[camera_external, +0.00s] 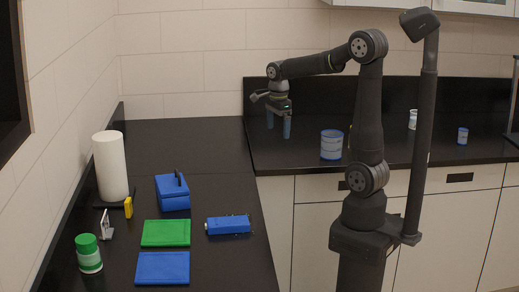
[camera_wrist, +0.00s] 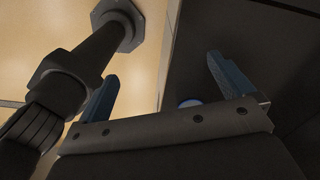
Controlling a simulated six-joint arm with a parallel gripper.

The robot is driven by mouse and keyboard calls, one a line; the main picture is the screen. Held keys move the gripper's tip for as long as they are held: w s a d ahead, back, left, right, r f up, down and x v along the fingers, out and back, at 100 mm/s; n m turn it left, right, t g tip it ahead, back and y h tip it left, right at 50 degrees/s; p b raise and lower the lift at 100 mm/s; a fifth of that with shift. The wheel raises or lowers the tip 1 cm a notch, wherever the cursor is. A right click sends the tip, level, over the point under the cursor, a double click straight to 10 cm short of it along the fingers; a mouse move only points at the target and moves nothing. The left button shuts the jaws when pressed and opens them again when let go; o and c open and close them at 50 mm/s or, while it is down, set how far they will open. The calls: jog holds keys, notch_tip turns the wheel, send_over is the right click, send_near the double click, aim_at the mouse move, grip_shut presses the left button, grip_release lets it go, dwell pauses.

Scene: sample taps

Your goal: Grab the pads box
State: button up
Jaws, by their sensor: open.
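My gripper (camera_external: 279,123) hangs over the back counter with its two blue fingers pointing down, apart and empty. In the wrist view its fingers (camera_wrist: 163,83) are spread with nothing between them. No label reads as pads on any box. A blue box with a dark upright piece on top (camera_external: 173,194) stands on the left counter. A smaller blue box (camera_external: 228,225) lies to its lower right. Both are well to the left of my gripper and apart from it. I cannot tell which is the pads box.
A green flat pad (camera_external: 166,233) and a blue flat pad (camera_external: 163,267) lie on the left counter. A paper roll (camera_external: 110,166), yellow item (camera_external: 128,207) and green-capped bottle (camera_external: 88,254) stand left. The corner counter is clear.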

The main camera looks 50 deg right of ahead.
jog(key=shift+o, duration=0.2)
notch_tip(320, 180, up, 3)
jog(key=n+t+h, duration=0.2)
jog(key=n+t, duration=0.2)
jog(key=n, duration=1.2)
send_over(172, 184)
jog(key=s+a, duration=0.3)
jog(key=s, duration=0.2)
jog(key=x, duration=1.7)
jog(key=shift+s+d+f, duration=0.1)
jog(key=shift+s+f, duration=0.05)
jog(key=shift+s, duration=0.05)
jog(key=c, duration=0.9)
